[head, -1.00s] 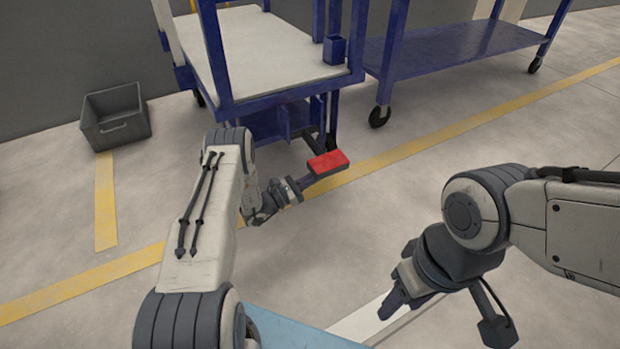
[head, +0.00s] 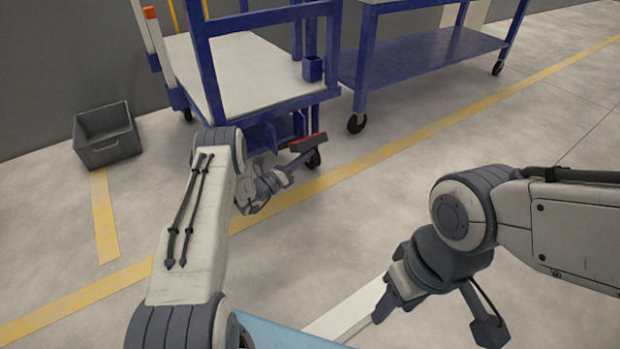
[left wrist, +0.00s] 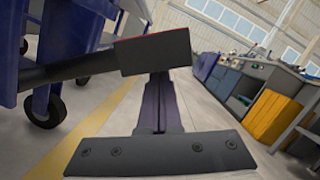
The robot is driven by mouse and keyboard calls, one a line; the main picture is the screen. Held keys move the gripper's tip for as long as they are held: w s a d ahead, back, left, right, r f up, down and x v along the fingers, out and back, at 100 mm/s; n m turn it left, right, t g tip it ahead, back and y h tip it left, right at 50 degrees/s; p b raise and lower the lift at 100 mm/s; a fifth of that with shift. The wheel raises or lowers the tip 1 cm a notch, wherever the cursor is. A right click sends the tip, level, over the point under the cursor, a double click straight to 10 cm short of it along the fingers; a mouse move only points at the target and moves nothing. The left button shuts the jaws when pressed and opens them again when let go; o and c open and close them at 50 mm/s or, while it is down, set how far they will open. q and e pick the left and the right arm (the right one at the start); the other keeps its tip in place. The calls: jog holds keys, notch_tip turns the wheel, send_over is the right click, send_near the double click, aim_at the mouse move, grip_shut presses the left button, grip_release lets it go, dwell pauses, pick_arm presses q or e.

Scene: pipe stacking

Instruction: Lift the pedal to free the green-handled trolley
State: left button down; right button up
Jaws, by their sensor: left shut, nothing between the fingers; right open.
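The pedal (head: 308,142) is a dark plate with red on it, on a dark bar at the near lower corner of the blue trolley (head: 266,86). It is tilted up, so little of its red face shows. In the left wrist view I see the dark underside of the pedal (left wrist: 153,55) and its bar. My left gripper (head: 297,170) is shut and empty, with its fingertips right under the pedal; contact is hard to tell. The shut fingers show in the left wrist view (left wrist: 160,95). No green handle is visible. My right gripper (head: 384,307) is open, low and away from the trolley.
A grey bin (head: 106,135) stands on the floor at the left. A second blue cart (head: 430,58) stands behind, to the right. A yellow floor line (head: 400,145) runs past the trolley. The floor at the right is clear.

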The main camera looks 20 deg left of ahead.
pick_arm(q)
jog(key=shift+w+a+r, duration=0.15)
jog(key=shift+w+r, duration=0.05)
jog(key=shift+r, duration=0.25)
jog(key=shift+f, duration=0.1)
jog(key=s+a+f+p, duration=0.3)
jog(key=s+f, duration=0.2)
jog(key=s, duration=0.5)
jog(key=shift+a+f, duration=0.15)
jog(key=shift+f, duration=0.1)
jog(key=shift+r, duration=0.1)
